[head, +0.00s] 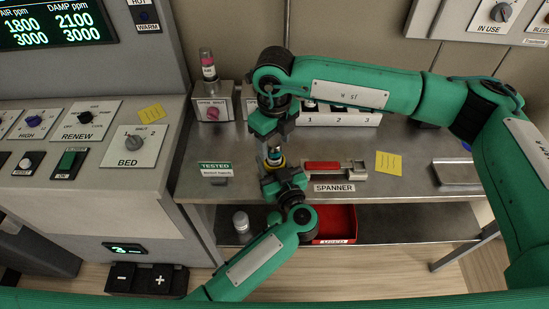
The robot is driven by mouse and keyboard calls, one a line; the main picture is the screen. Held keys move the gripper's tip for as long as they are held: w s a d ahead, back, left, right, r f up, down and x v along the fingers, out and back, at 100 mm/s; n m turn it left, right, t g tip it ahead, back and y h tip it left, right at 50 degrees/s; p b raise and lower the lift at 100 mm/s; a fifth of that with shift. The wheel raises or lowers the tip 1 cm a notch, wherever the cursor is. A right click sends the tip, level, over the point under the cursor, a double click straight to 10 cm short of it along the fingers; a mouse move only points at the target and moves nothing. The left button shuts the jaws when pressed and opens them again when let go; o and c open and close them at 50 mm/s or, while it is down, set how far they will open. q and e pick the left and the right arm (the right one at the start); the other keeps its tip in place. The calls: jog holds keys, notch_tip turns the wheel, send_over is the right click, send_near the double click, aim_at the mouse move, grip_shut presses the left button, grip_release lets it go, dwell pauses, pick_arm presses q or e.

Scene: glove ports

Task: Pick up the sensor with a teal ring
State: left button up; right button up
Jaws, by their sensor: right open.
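A small cylinder with blue-teal and yellow bands (275,156), seemingly a sensor, shows between my two grippers over the front of the bench. It is small and partly covered, so its ring colour is not certain. My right gripper (273,143) points down from above, open, with its fingers close to the cylinder's top. My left gripper (272,168) reaches up from below at the cylinder's lower end. Its fingers are partly hidden, so I cannot tell whether they grip it. Another sensor with a pink band (208,66) stands upright on a block at the back left.
A rack marked 1, 2, 3 (340,119) stands behind my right arm. A red-handled spanner (323,167) lies right of the grippers. A TESTED sign (215,169) is left. Below are a red bin (337,226) and a grey canister (241,222). The bench's right front is mostly clear.

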notch_tip(320, 180, down, 2)
jog(key=shift+f, duration=0.15)
jog(key=c, duration=1.2)
notch_tip(320, 180, up, 10)
jog(key=shift+r, duration=0.1)
pick_arm(q)
jog(key=o, duration=1.1)
jog(key=shift+c, duration=0.2)
